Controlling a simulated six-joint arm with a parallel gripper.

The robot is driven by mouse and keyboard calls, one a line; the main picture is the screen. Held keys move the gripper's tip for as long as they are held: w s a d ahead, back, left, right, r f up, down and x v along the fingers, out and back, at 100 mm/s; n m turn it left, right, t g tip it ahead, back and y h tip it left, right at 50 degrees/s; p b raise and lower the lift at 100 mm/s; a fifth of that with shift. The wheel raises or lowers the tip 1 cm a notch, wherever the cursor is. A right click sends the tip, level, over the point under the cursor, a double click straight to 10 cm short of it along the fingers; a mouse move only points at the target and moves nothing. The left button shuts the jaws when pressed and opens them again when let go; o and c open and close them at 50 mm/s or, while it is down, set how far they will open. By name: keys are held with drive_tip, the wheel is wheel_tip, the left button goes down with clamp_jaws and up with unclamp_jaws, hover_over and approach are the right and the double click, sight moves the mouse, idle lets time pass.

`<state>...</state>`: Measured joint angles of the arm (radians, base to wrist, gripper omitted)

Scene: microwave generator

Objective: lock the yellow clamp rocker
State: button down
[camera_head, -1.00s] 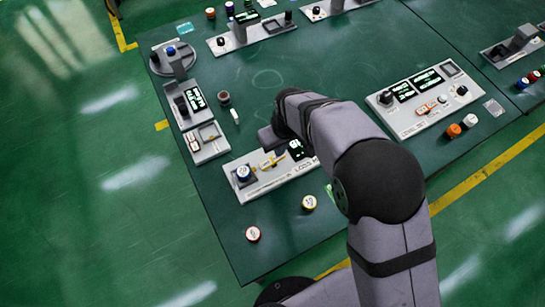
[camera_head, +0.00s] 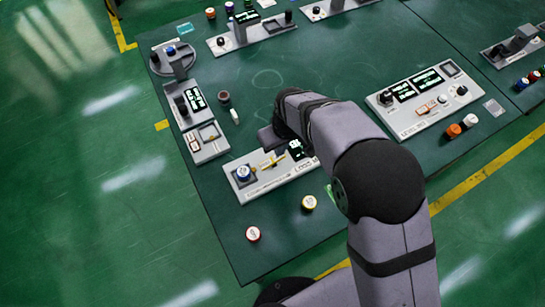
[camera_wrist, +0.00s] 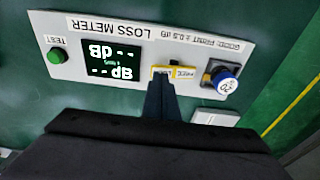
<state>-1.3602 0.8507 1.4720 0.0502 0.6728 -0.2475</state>
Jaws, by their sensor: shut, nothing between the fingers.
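The loss meter (camera_head: 246,190) lies on the green table in the head view, with my arm over its right part. In the wrist view the loss meter (camera_wrist: 100,31) appears upside down. The yellow clamp rocker (camera_wrist: 184,73) is right of its display there, with one half reading FREE; the other half is partly covered by my fingertips. The rocker also shows as a small yellow shape in the head view (camera_head: 272,161). My gripper (camera_wrist: 160,84) is shut and empty, its tips at the rocker's left half. I cannot tell whether they press on it.
A blue-and-white cap marked 20 (camera_wrist: 228,86) sits in a socket beside the rocker. A green TEST button (camera_wrist: 55,56) is at the far side. Other panels (camera_head: 425,105) stand around the table.

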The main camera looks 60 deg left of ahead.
drive_tip(key=shift+f+b, duration=0.6)
drive_tip(key=shift+f, duration=0.35)
idle(0.9)
drive_tip(key=shift+r, duration=0.15)
drive_tip(key=shift+r+p, duration=2.45)
drive_tip(key=shift+r, duration=0.95)
